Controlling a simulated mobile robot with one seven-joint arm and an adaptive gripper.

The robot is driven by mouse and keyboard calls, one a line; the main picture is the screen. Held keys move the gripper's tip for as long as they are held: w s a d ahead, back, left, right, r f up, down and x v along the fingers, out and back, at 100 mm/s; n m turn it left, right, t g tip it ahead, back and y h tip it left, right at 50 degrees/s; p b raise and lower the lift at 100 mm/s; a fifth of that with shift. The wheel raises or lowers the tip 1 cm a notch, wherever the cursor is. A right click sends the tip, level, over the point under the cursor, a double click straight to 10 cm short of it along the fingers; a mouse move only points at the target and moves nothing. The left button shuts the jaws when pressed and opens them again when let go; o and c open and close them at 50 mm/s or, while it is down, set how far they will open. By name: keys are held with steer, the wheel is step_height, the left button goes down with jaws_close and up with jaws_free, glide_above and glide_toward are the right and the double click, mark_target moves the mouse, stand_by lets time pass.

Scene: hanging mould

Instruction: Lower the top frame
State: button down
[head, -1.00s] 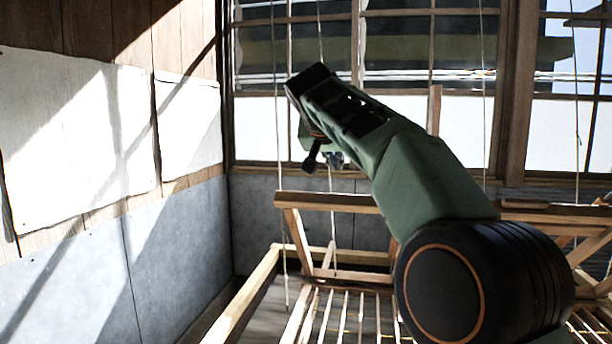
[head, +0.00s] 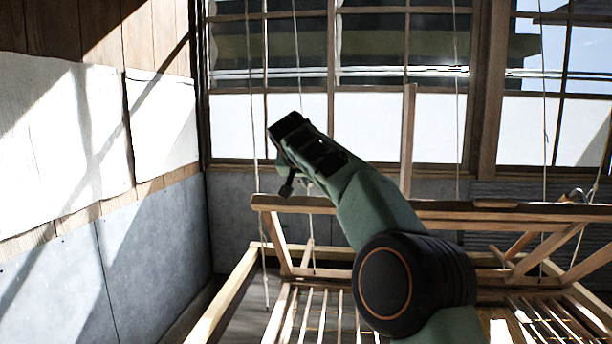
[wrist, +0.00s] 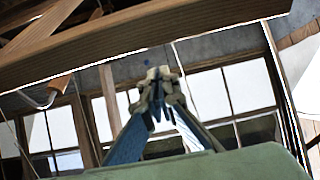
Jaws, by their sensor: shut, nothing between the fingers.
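A wooden frame spans the lower right of the head view. Its long upper rail (head: 480,212) runs above a slatted lower part (head: 318,312), with slanted struts between them. I cannot tell for certain which part is the top frame. The rail also crosses the top of the wrist view (wrist: 130,45). My gripper (wrist: 158,75) is shut and empty, its fingertips appearing just by the rail's edge in the wrist view. I cannot tell whether they touch it. In the head view my forearm crosses in front of the rail and mostly hides the gripper.
Thin cords (head: 263,130) hang down around the frame. Tall windows (head: 390,60) stand behind it. A grey panelled wall (head: 60,280) with white sheets (head: 60,140) is at the left. Some floor shows between wall and frame.

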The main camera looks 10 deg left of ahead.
steer(key=shift+s+f, duration=0.25)
steer(key=shift+s, duration=0.25)
steer(key=shift+s+f+b, duration=0.45)
steer(key=shift+s+f, duration=0.05)
steer(key=shift+s, duration=0.1)
steer(key=shift+f, duration=0.1)
